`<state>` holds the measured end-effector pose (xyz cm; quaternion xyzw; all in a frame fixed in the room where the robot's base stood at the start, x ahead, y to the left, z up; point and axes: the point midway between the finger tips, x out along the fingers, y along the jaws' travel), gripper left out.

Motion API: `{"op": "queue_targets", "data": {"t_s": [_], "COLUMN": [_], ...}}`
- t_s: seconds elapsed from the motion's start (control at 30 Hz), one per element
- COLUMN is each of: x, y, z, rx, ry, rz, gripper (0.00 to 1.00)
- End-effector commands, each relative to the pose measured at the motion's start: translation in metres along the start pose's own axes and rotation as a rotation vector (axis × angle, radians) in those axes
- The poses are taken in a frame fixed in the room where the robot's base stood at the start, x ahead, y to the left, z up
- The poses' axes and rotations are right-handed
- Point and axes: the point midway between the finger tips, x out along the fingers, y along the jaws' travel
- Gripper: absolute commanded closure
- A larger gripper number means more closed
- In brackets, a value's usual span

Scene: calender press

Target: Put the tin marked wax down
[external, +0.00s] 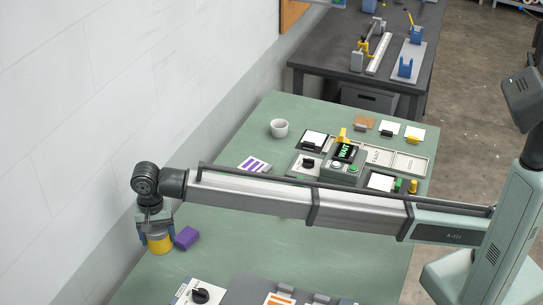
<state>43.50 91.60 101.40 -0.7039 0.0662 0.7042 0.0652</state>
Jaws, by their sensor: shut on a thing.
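My gripper (155,230) points down at the left end of the green table and is shut on a yellow tin (160,243) with a pale upper part. No marking on the tin can be read from here, so I cannot tell if it says wax. The tin is upright. I cannot tell whether its base touches the table or hangs just above it. The gripper hides part of the tin's top.
A purple block (186,237) is close to the tin's right. The green table (255,248) is bare to the right of the block. A white cup (279,128), a control box with a lit display (344,152) and a purple-striped card (254,164) are farther back. A wall stands left.

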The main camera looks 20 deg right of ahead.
Motion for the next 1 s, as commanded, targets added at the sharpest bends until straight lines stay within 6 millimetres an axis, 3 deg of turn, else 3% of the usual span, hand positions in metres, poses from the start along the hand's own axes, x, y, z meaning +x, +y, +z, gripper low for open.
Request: {"op": "queue_targets", "data": {"t_s": [0.27,0.53,1.0], "x": [0.009,0.050,0.096], "y": [0.001,0.001,0.001], "z": [0.000,0.000,0.000], "rx": [-0.076,-0.076,-0.074], "ry": [0.000,0.000,0.000], "rz": [-0.001,0.000,-0.001], "gripper": [0.65,0.65,0.65]}}
